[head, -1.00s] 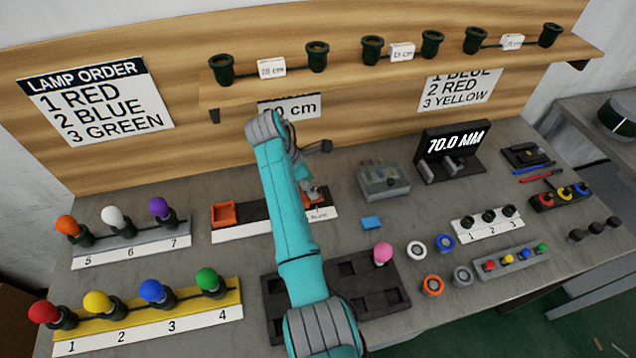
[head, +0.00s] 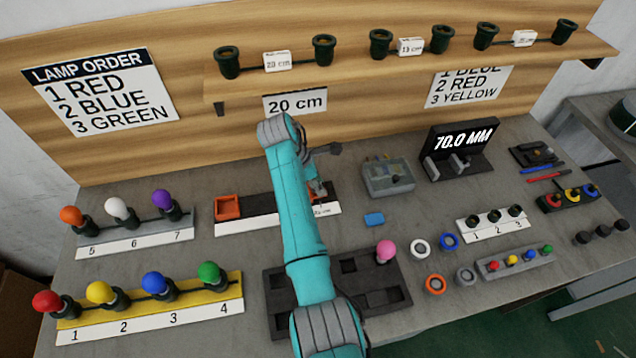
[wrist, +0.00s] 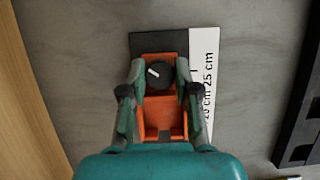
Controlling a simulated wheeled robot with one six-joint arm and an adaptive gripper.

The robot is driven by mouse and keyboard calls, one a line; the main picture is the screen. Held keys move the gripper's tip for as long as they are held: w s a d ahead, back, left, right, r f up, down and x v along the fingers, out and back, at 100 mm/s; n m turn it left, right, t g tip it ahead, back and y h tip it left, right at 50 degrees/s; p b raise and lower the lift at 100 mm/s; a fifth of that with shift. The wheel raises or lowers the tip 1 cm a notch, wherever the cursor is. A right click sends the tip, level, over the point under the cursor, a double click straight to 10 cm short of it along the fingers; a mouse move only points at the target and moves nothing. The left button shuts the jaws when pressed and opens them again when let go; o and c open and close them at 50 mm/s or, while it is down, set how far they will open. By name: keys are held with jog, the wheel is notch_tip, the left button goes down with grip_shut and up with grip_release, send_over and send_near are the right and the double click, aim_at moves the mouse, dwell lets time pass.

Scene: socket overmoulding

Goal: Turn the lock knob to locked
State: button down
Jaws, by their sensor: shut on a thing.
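The lock knob (wrist: 160,74) is a round black knob with a white mark, seen in the wrist view. The mark points to the picture's upper left. The knob sits on an orange block (wrist: 163,120) on a dark rail beside a white scale strip (wrist: 204,80) that reads 20 cm and 25 cm. My gripper (wrist: 160,70) has one finger on each side of the knob and is shut on it; the exact contact is hard to see. In the head view my arm partly hides the gripper and block, near the right end of the scale strip (head: 262,224).
An orange box (head: 228,206) stands at the rail's left end. A grey box (head: 388,180), a blue piece (head: 374,219) and a display (head: 458,150) reading 70.0 MM lie to the right. A dark tray (head: 390,297) lies in front. A sign (head: 296,103) reads 20 cm.

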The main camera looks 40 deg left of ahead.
jog(key=shift+w+a+m+g+h, duration=0.1)
jog(key=shift+m+g+h, duration=0.25)
jog(key=shift+m, duration=0.8)
jog(key=shift+m+g+h, duration=0.25)
jog(key=shift+m+g, duration=0.1)
jog(key=shift+m, duration=0.8)
jog(key=c, duration=0.8)
grip_release()
jog(key=shift+c, duration=0.2)
